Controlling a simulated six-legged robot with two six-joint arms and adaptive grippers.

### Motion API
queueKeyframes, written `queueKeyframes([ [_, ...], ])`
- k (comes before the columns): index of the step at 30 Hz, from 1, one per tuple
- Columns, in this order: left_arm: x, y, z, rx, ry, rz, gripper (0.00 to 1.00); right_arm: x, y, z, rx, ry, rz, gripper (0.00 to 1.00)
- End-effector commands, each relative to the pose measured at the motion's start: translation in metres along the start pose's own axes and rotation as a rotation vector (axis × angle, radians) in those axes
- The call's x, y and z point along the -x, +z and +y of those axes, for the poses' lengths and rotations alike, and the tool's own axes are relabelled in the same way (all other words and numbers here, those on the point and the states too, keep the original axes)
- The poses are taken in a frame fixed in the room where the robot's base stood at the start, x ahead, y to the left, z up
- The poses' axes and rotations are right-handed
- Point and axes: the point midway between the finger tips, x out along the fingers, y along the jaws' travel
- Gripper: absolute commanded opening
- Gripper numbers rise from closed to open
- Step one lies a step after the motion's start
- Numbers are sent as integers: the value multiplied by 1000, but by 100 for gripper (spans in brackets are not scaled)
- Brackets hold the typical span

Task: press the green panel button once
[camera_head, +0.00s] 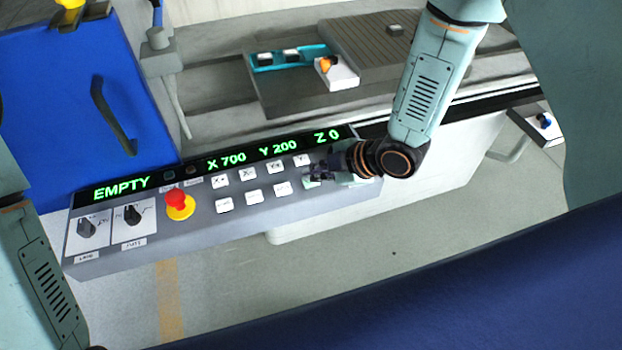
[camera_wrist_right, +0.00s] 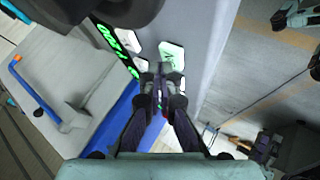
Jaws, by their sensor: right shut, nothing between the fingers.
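The control panel (camera_head: 235,222) is a long grey console with several white buttons and green readouts: EMPTY, X 700, Y 200, Z 0. A pale green button (camera_head: 312,183) shows at its right part, partly hidden by my right gripper (camera_head: 318,168). In the right wrist view a pale green-tinted button (camera_wrist_right: 171,54) with a dark green mark lies just beyond the fingertips of my right gripper (camera_wrist_right: 161,75). The fingers are shut and empty, pointing at the panel; I cannot tell whether they touch it. My left arm is at the lower left edge, its gripper out of the picture.
A red emergency knob on a yellow base (camera_head: 180,203) and two dark rotary switches (camera_head: 133,214) are on the panel's left. A blue door (camera_head: 60,110) with a handle stands behind. A teal tray (camera_head: 290,57) lies on the machine bed. Floor in front is clear.

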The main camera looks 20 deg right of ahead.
Motion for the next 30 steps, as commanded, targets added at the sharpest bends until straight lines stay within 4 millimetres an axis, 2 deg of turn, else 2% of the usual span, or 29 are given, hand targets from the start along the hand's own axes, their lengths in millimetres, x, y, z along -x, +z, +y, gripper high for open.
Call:
queueKeyframes([
  [17, -4, 0, 0, 0, 0, 0, 59, -5, 3, -4, 0, -1, 0, 0],
  [30, 1, 0, 0, 0, 0, 0, 59, -1, 0, -1, 0, -1, 0, 0],
])
